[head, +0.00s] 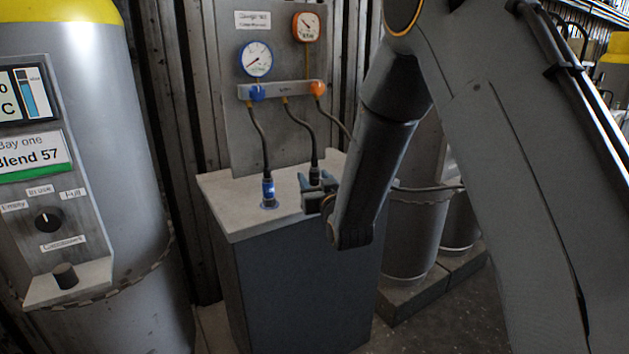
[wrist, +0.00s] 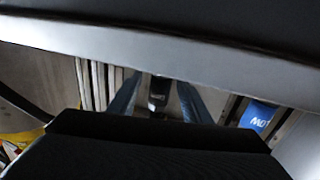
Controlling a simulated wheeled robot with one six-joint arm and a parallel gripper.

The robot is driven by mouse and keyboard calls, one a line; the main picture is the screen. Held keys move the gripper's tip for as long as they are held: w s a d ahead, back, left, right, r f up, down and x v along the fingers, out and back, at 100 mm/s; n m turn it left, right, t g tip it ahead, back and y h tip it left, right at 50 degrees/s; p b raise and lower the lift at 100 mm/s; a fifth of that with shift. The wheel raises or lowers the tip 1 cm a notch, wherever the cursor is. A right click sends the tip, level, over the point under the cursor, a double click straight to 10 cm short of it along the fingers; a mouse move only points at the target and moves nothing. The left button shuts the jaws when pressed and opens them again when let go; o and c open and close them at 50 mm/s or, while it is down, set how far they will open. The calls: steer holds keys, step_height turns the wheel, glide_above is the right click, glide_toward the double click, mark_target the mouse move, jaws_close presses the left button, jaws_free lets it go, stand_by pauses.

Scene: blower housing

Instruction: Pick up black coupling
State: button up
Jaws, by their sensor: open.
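The black coupling (head: 314,175) hangs at the end of the middle hose, just above or at the top of the grey cabinet; its lower end is hidden by my gripper. My gripper (head: 316,183) is open, with its bluish fingers on either side of the coupling. In the wrist view the dark coupling (wrist: 158,93), with a small pale label, shows between the two spread fingers of my gripper (wrist: 157,103). There appears to be a gap on both sides, and I see no grip on it.
A blue-banded coupling (head: 268,190) stands on the cabinet top (head: 238,215) to the left. A manifold bar (head: 283,94) with hoses is above, under a blue gauge (head: 256,59) and an orange gauge (head: 306,27). A large grey tank (head: 100,150) stands at left.

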mark_target(315, 157)
jaws_close()
steer(key=shift+r, duration=0.1)
step_height(315, 157, up, 10)
steer(key=shift+f+p, duration=0.1)
steer(key=shift+p, duration=0.4)
